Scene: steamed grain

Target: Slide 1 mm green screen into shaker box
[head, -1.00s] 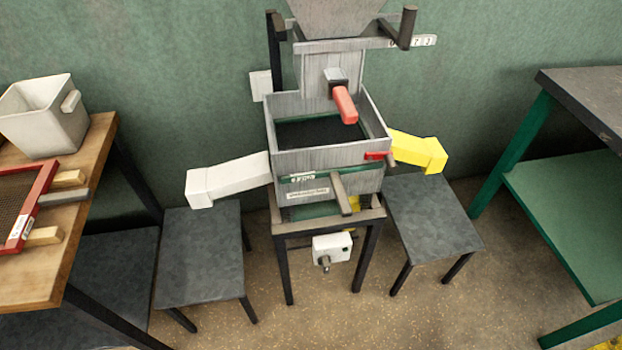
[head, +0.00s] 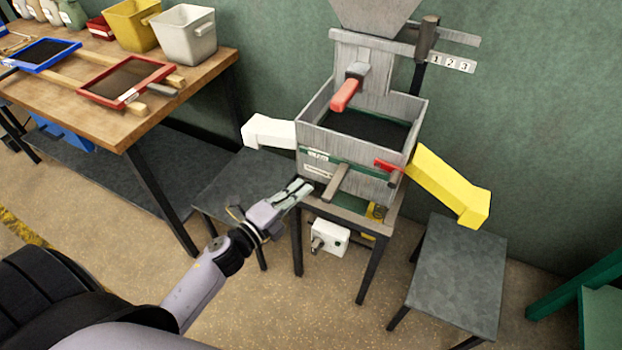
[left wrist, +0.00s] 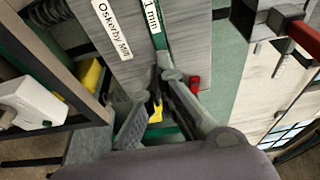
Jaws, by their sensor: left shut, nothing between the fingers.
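The shaker box (head: 345,145) is a grey open-topped wooden box on a dark stand, below a hopper. The 1 mm green screen (head: 348,166) shows as a green strip across the box's front, with a white label; how deep it sits is hidden. In the left wrist view the green edge (left wrist: 158,40) carries a "1 mm" label beside the grey board marked "Oskerby Mill". My left gripper (head: 303,188) is shut and empty, near the lower left front of the box, just below the green strip. Its fingers (left wrist: 167,75) point at the box front in the wrist view. My right gripper is out of view.
A white chute (head: 270,132) and a yellow chute (head: 450,187) stick out from the box sides above dark stools. A wooden handle (head: 336,183) and a red clamp (head: 388,167) project at the front. The wooden table (head: 110,125) at left holds red and blue screens and bins.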

